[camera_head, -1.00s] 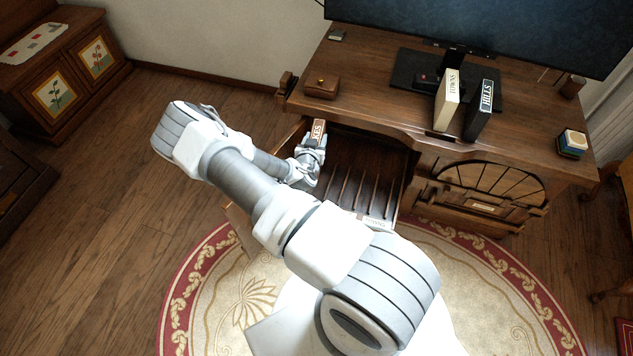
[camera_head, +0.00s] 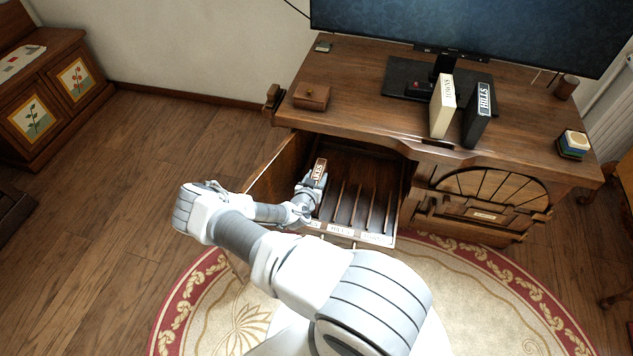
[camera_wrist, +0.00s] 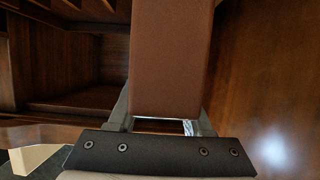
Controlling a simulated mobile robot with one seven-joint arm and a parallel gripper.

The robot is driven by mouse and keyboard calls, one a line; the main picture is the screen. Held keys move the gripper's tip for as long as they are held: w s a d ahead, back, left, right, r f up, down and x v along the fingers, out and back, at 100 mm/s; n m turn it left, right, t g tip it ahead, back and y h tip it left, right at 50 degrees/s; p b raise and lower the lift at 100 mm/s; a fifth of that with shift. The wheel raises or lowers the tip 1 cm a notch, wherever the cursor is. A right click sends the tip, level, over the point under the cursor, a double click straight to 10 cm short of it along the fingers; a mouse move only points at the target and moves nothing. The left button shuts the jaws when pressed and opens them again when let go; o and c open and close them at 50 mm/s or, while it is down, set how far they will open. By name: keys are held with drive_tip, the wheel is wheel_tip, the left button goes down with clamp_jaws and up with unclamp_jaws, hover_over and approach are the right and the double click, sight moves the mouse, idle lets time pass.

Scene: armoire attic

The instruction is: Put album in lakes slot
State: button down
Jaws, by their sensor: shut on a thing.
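A brown album (camera_head: 319,170) with a white spine label, partly hidden and ending in "KES", is held upright in my gripper (camera_head: 312,186). In the wrist view the brown album (camera_wrist: 170,60) fills the middle, between the two fingers of my gripper (camera_wrist: 164,122). The open drawer (camera_head: 398,190) of the desk has several slots split by thin dividers (camera_head: 356,203). Labels stand on its front edge; one reads "HILLS" (camera_head: 340,230), and the rightmost is too small to read. The album is over the drawer's left part; I cannot tell whether its lower end is inside a slot.
A cream "TOWNS" album (camera_head: 442,108) and a black "HILLS" album (camera_head: 478,118) stand on the desk top (camera_head: 380,115). A small wooden box (camera_head: 311,97) is at its left and stacked coasters (camera_head: 573,145) at its right. The drawer's left wall (camera_head: 275,175) is close beside my gripper.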

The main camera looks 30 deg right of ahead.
drive_tip(key=shift+f, duration=0.6)
drive_tip(key=shift+f, duration=0.15)
drive_tip(key=shift+c, duration=1.6)
unclamp_jaws()
drive_tip(key=p+v, duration=0.3)
drive_tip(key=v, duration=0.9)
